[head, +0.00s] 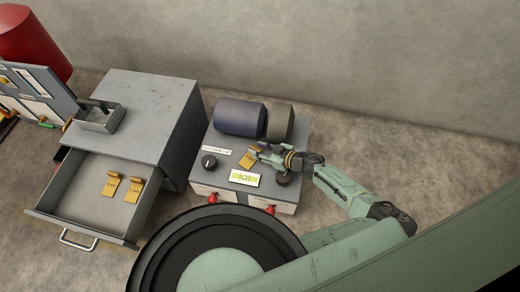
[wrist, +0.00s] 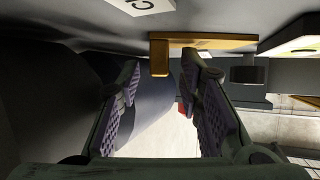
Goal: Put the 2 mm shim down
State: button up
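A brass shim (head: 249,159) with a bent tab lies on the top of the grey machine box (head: 222,171), just left of my gripper (head: 262,151). Its thickness mark cannot be read. In the wrist view the shim (wrist: 205,43) lies against the grey surface, its tab pointing down between my fingertips. My gripper (wrist: 161,75) is open, with a gap on both sides of the tab. Two more brass shims, one (head: 112,184) left and one (head: 134,189) right, lie in the open drawer (head: 80,202); their marks are too small to read.
A dark motor drum (head: 240,117) stands behind my gripper. A small metal tray (head: 100,118) sits on the grey cabinet (head: 152,109). A red drum (head: 32,42) is at far left.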

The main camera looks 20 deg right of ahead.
jog(key=p+v, duration=0.1)
jog(key=v, duration=1.1)
jog(key=shift+r, duration=0.15)
